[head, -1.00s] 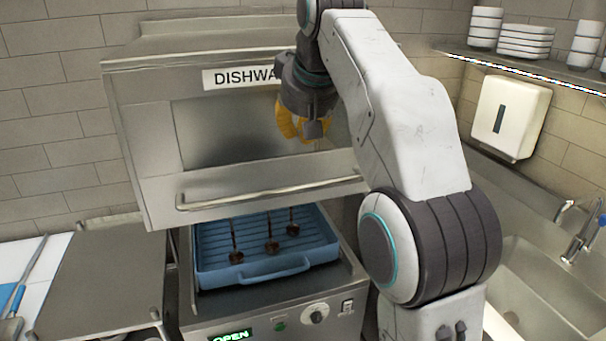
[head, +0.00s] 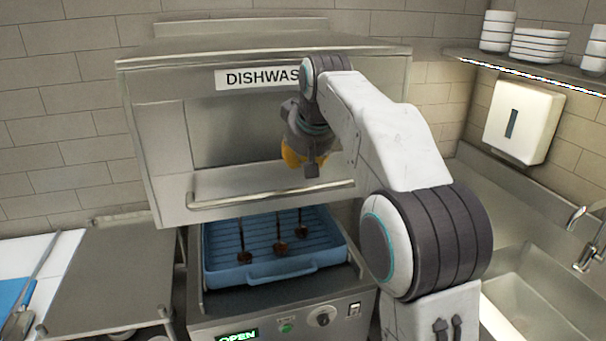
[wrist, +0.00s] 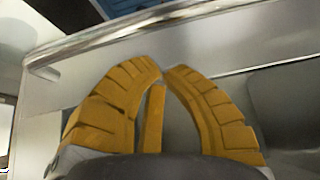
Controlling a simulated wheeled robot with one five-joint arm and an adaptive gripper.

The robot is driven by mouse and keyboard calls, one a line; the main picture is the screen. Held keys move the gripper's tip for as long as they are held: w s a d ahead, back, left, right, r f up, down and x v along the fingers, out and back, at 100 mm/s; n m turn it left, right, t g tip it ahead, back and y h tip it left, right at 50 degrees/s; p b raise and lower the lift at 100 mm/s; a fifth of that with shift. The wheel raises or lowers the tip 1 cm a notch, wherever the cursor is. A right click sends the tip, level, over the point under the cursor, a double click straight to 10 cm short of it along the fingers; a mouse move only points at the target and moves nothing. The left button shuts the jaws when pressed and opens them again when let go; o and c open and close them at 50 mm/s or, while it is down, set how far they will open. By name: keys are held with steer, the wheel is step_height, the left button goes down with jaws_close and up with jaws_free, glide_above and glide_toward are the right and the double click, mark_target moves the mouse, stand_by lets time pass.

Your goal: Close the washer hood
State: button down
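The washer hood (head: 175,150) is raised above the dishwasher base, with a gap in which a blue rack (head: 275,272) shows. A bar handle (head: 235,202) runs along the hood's lower front edge; it also crosses the top of the wrist view (wrist: 130,28). My gripper (head: 312,168) is in front of the hood, just above the handle's right half in the head view. In the wrist view my yellow fingers (wrist: 163,74) have their tips almost together with nothing between them, and the handle lies beyond them. I see no clear contact with the handle.
Several dark-headed upright items (head: 280,246) stand in the rack under the hood. The base panel has a green OPEN display (head: 238,336) and a knob (head: 322,317). A steel side table (head: 105,275) is at left, a sink (head: 535,300) at right.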

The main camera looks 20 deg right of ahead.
steer(key=shift+s+f+p, duration=0.2)
steer(key=shift+f, duration=0.45)
steer(key=shift+s+f+p, duration=0.15)
steer(key=shift+f+p, duration=0.05)
steer(key=shift+f, duration=0.4)
steer(key=shift+f, duration=0.15)
step_height(320, 180, down, 34)
steer(key=b, duration=2.4)
steer(key=shift+r, duration=0.2)
